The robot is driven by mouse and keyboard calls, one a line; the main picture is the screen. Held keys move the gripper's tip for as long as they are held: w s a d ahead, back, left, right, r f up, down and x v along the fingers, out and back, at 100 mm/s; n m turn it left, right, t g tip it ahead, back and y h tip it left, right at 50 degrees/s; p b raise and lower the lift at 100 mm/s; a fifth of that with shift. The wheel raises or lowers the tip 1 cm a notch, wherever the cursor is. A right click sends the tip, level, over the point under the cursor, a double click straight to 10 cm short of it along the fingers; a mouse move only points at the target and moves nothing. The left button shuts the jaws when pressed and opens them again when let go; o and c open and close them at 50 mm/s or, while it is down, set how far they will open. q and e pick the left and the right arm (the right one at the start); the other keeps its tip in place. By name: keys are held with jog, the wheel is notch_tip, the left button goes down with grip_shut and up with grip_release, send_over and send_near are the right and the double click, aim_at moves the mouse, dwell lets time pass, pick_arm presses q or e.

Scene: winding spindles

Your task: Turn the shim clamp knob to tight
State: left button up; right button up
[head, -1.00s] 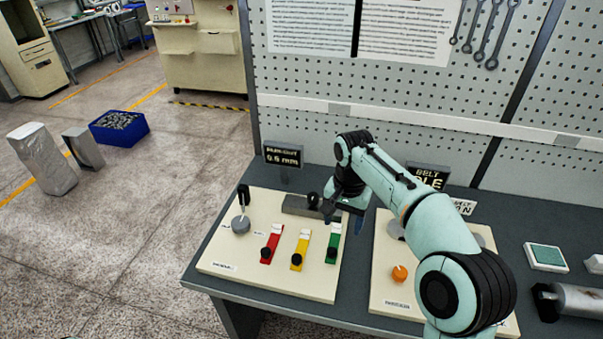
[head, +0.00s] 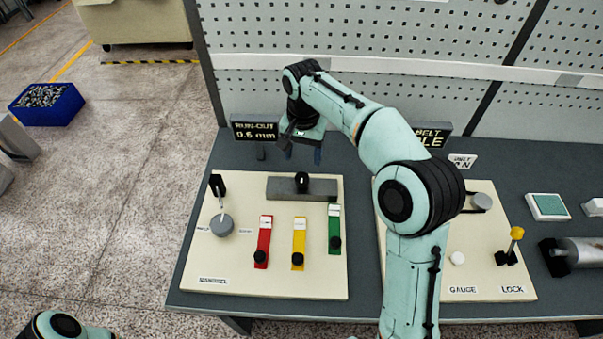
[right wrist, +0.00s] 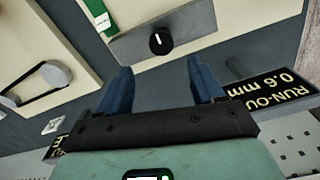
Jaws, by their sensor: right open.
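A black round knob (head: 302,181) with a pale pointer line sits on a grey block (head: 273,188) at the back of the left cream panel; I read no label on it. The knob also shows in the right wrist view (right wrist: 160,42), its line roughly across the block's length. My right gripper (head: 303,154) is open and empty, above and just behind the block. In the right wrist view its blue fingers (right wrist: 159,80) point towards the knob but stay apart from it. My left arm shows only at the bottom left corner, its gripper outside the picture.
Red (head: 263,238), yellow (head: 299,240) and green (head: 334,226) strips with black knobs lie in front of the block, beside a grey disc with a lever (head: 222,224). A run-out sign (head: 256,129) reading 0.6 mm stands behind. My right arm covers part of the right panel (head: 480,270).

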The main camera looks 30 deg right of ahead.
aim_at(302, 176)
notch_tip(302, 176, down, 9)
jog(key=shift+w+r+b, duration=0.1)
jog(key=shift+w+b, duration=0.05)
jog(key=shift+b, duration=0.45)
jog(key=c, duration=1.1)
